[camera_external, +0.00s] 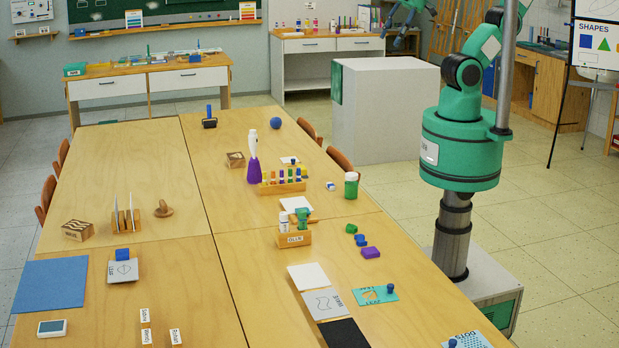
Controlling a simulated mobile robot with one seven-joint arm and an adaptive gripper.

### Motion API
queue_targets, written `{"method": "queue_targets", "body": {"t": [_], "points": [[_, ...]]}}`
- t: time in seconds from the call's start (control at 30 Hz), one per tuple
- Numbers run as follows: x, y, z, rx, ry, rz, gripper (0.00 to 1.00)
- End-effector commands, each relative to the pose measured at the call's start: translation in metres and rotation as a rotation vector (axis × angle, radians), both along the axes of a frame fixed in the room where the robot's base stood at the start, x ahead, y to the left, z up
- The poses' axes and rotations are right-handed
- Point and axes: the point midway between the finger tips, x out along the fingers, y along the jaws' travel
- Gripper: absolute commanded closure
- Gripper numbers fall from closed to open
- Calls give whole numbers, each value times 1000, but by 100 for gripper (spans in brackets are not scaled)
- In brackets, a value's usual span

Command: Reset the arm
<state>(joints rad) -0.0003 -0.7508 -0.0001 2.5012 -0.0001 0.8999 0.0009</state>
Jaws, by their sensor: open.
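My green and black arm (463,120) rises from its base to the right of the long wooden table (160,290) in the external view. Its upper part runs out of the top of the picture. My gripper (405,24) shows in part at the top edge, above and behind the white block. It is open, and I see nothing held in it. It is well apart from the table and the things on it.
A big white block (385,110) stands on the floor left of my arm. The table holds a white and purple bottle (253,165), a rack of colored pieces (283,186), a green jar (351,186) and cards. An easel (597,60) stands at right.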

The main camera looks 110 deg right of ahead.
Motion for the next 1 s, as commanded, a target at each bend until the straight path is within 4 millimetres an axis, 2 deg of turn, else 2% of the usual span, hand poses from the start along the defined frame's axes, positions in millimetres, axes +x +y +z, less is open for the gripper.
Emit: {"method": "queue_targets", "body": {"t": [0.27,0.7,1.0], "points": [[0,0,-4,0,0,0,54],[0,0,-47,0,0,0,54],[0,0,-48,0,0,1,54]]}}
